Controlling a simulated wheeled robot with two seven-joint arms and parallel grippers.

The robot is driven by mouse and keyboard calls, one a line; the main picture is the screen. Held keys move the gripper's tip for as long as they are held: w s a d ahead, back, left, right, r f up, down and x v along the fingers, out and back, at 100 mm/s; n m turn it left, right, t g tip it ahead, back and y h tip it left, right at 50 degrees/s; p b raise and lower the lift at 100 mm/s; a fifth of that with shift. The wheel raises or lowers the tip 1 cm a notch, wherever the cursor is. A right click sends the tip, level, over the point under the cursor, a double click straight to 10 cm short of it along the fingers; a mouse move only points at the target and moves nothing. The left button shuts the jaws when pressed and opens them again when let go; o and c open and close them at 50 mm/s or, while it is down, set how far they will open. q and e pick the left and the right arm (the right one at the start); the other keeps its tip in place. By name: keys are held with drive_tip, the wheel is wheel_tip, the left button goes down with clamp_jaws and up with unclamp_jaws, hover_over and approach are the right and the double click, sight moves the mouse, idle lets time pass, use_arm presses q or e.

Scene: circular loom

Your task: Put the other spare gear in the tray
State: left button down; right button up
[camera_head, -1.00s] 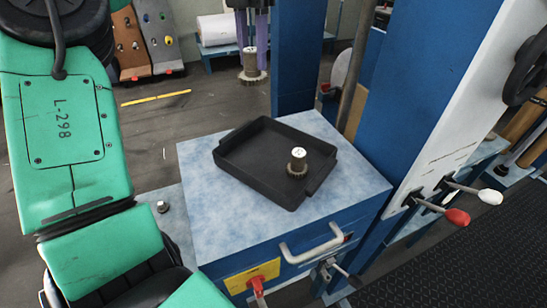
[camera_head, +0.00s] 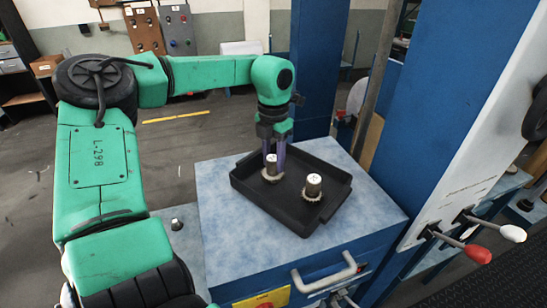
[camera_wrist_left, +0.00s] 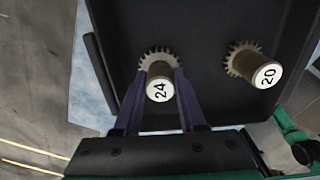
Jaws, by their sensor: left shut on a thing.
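The black tray (camera_head: 245,190) sits on the blue cabinet top. One spare gear, a metal toothed gear with a shaft marked 20 (camera_head: 312,188), stands upright in the tray's right part; it also shows in the wrist view (camera_wrist_left: 240,62). The other spare gear (camera_head: 271,172), marked 24 in the wrist view (camera_wrist_left: 160,85), is inside the tray's outline at its left part. My left gripper (camera_head: 274,160) points down, shut on this gear's shaft with its purple fingers. I cannot tell whether the gear touches the tray floor. My right gripper is not in view.
The blue cabinet top (camera_head: 225,230) has clear room in front of the tray. A blue column (camera_head: 430,100) rises close behind and right. Levers with red and white knobs (camera_head: 477,254) stick out at the right. A metal handle (camera_head: 325,280) is on the cabinet front.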

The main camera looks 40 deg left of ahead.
sight(274, 157)
use_arm(q)
drive_tip(key=shift+c, duration=2.4)
unclamp_jaws()
drive_tip(key=shift+r, duration=0.1)
wheel_tip(274, 157, up, 12)
drive_tip(key=b, duration=0.1)
